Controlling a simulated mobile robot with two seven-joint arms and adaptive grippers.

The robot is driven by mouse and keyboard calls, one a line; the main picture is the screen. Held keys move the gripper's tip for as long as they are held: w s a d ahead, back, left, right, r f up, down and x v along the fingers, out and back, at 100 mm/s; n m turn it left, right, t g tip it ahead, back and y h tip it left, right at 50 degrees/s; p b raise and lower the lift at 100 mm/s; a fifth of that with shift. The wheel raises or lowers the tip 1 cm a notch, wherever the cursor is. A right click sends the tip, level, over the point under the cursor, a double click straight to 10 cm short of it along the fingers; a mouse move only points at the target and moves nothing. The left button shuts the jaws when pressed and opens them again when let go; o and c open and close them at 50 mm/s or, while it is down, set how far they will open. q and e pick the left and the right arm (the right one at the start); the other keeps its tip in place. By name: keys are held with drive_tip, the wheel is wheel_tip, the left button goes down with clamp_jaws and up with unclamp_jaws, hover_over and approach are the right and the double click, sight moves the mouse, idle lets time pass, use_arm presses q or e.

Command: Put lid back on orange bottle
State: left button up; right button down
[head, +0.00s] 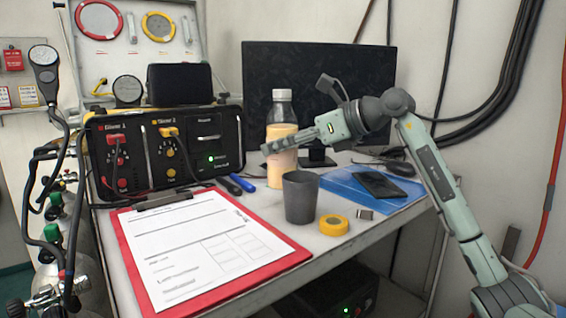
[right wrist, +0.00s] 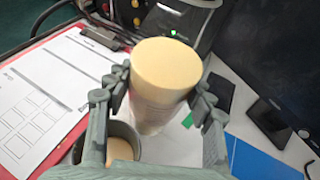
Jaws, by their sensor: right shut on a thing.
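The bottle (head: 281,131), clear with pale orange contents, stands upright at the back of the desk, in front of the monitor. A light grey, cap-like top shows at its upper end; I cannot tell whether it is a separate lid. My right gripper (head: 272,148) reaches in from the right and is shut around the bottle's middle. In the right wrist view the gripper fingers (right wrist: 161,88) lie on either side of the bottle (right wrist: 168,65). Whether its base touches the desk is unclear. My left gripper is in neither view.
A dark grey cup (head: 300,200) stands just in front of the bottle; the right wrist view shows tan inside it. A yellow ring (head: 334,225) and a small metal piece (head: 365,213) lie nearby. A red clipboard (head: 127,255) is left, a phone (head: 380,184) right, the control panel (head: 210,150) behind.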

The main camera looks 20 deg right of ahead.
sight(283, 162)
wheel_tip(283, 162, down, 3)
drive_tip(key=shift+f, duration=0.4)
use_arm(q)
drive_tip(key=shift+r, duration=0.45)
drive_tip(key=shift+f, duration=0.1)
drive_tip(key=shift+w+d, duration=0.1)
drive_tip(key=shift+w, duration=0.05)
use_arm(e)
drive_tip(key=shift+f, duration=0.1)
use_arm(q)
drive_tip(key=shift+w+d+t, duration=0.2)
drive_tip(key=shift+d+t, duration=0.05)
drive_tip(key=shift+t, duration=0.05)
use_arm(e)
drive_tip(key=c, duration=0.6)
unclamp_jaws()
drive_tip(key=shift+f, duration=0.1)
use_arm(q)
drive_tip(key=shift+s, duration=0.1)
